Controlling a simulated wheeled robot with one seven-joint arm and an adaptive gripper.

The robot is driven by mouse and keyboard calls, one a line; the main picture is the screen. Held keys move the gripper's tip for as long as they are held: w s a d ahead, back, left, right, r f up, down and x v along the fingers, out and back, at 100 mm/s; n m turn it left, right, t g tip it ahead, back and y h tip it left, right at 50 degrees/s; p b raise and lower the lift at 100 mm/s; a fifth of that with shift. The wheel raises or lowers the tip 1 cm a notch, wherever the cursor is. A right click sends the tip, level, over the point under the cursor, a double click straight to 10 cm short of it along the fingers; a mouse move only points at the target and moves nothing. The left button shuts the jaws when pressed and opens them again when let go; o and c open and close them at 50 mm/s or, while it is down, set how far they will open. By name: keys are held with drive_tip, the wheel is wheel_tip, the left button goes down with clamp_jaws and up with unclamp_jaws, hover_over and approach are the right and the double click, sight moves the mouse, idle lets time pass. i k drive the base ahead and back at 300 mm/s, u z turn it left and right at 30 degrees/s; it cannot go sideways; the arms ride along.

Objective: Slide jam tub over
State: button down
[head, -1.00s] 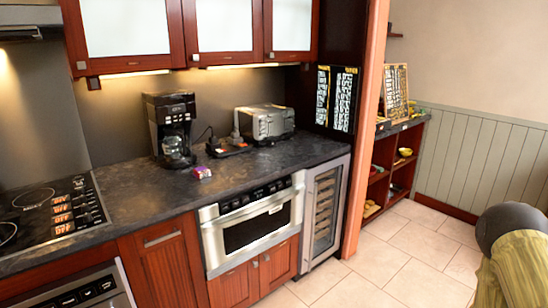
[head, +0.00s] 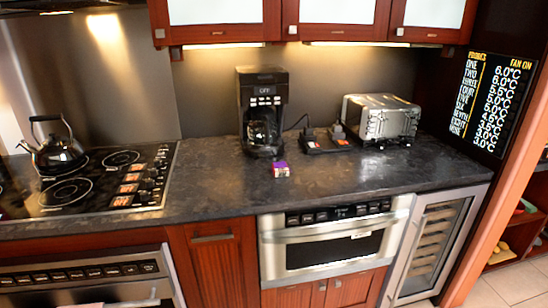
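A small purple tub with a reddish patch (head: 281,169), which looks like the jam tub, sits on the dark countertop (head: 350,180). It stands just in front and to the right of the black coffee maker (head: 262,110), with a small gap between them. Its label is too small to read. My gripper is not in view.
A black tray-like item (head: 325,141) and a silver toaster (head: 379,119) stand to the right. A cooktop (head: 95,182) with a kettle (head: 58,150) is at the left. The built-in microwave drawer (head: 335,240) is below the counter. Counter around the tub's front is clear.

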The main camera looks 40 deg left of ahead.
sight(281, 169)
drive_tip(key=u, duration=0.85)
drive_tip(key=i, duration=0.8)
drive_tip(key=u, duration=0.85)
